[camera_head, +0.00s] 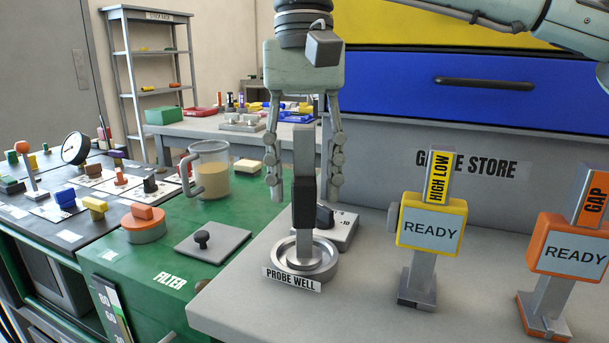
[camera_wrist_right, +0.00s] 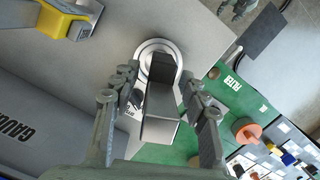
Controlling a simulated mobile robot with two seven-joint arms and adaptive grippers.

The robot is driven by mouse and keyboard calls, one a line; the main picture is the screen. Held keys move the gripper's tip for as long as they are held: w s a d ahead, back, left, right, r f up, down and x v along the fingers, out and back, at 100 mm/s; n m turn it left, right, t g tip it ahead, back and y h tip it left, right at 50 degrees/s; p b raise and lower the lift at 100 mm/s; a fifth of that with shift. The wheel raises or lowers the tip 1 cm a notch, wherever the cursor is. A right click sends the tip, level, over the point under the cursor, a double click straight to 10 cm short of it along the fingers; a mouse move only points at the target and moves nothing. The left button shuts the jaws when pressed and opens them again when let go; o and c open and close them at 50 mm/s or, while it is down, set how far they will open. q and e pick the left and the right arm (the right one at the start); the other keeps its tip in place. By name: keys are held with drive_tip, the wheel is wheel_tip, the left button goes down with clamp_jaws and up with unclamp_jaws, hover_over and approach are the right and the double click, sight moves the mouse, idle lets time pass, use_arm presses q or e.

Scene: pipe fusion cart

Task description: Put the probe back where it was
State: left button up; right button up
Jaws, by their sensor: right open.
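The probe (camera_head: 303,203), a tall grey bar with a black middle section, stands upright in the round metal probe well (camera_head: 326,268), labelled PROBE WELL. Its lower end sits inside the ring. My right gripper (camera_head: 305,186) points down from above with its fingers open, one on each side of the probe and apart from it. In the right wrist view, the probe (camera_wrist_right: 160,115) rises between the open fingers, with the well's ring (camera_wrist_right: 148,47) beyond it. My left gripper is not in view.
A yellow HIGH LOW gauge (camera_head: 430,222) and an orange GAP gauge (camera_head: 571,249) stand to the right. A small grey block with a dark knob (camera_head: 340,228) sits right behind the well. A beaker (camera_head: 213,170) stands on the green cart at left. The grey counter's front is clear.

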sight(303, 127)
drive_tip(key=shift+r, duration=0.3)
drive_tip(key=r, duration=0.2)
drive_tip(key=r+p, duration=0.1)
drive_tip(key=r, duration=0.3)
drive_tip(key=shift+w+a+r, duration=0.1)
drive_tip(key=shift+w+r, duration=0.2)
drive_tip(key=shift+w, duration=0.05)
drive_tip(key=r, duration=0.1)
drive_tip(key=r+p, duration=0.1)
drive_tip(key=r, duration=0.1)
drive_tip(key=r+p, duration=0.1)
drive_tip(key=shift+w+r, duration=0.25)
drive_tip(key=shift+r, duration=0.25)
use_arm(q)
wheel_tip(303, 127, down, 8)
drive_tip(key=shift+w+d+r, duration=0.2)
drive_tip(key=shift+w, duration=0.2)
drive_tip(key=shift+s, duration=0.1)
